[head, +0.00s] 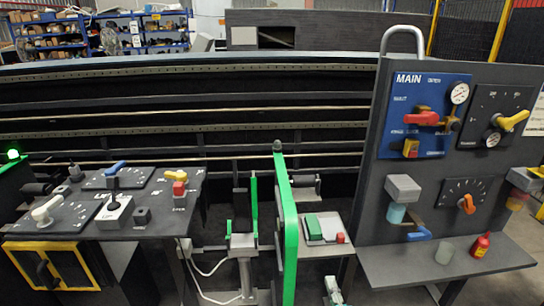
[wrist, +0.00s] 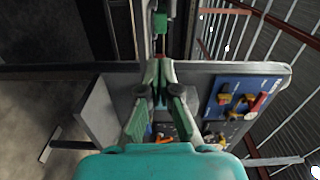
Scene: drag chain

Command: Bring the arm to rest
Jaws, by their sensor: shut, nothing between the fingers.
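My gripper (wrist: 160,72) shows in the wrist view, with its dark green fingers converging to a closed tip and nothing between them. The teal housing of my wrist fills the bottom of that view. Beyond the fingers is the grey panel with the blue MAIN plate (wrist: 246,98), seen at a slant. I see no contact between the fingers and the panel, but the distance is hard to tell. In the head view I cannot make out my gripper with certainty.
A dark control desk (head: 150,205) is at the left. A tall green upright (head: 287,230) stands between them. A long dark rack (head: 190,115) runs behind.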

